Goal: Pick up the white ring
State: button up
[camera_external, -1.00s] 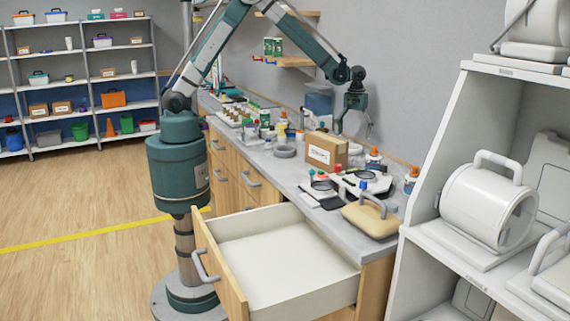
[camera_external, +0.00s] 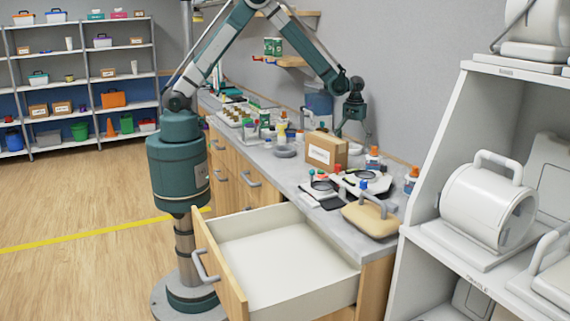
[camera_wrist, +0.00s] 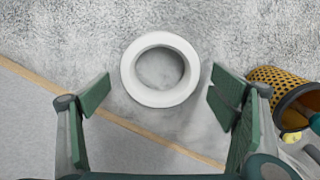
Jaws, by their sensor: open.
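The white ring (camera_wrist: 128,72) lies flat on the speckled grey counter in the wrist view, at upper centre, with its open hole showing. My gripper (camera_wrist: 158,92) is open, with one finger to the left of the ring and one to the right. Both fingers stand apart from the ring, and nothing is between them. In the external view my gripper (camera_external: 353,130) hangs over the back of the counter, behind a cardboard box.
A yellow perforated holder (camera_wrist: 270,84) with items lies to the right of the ring. A tan strip (camera_wrist: 130,125) marks the counter's edge at the wall. The cardboard box (camera_external: 325,150), bottles and tools crowd the counter (camera_external: 290,185). An open drawer (camera_external: 280,255) sticks out in front.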

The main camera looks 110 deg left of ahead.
jog(key=shift+f, duration=0.45)
jog(key=shift+c, duration=0.6)
jog(key=c, duration=1)
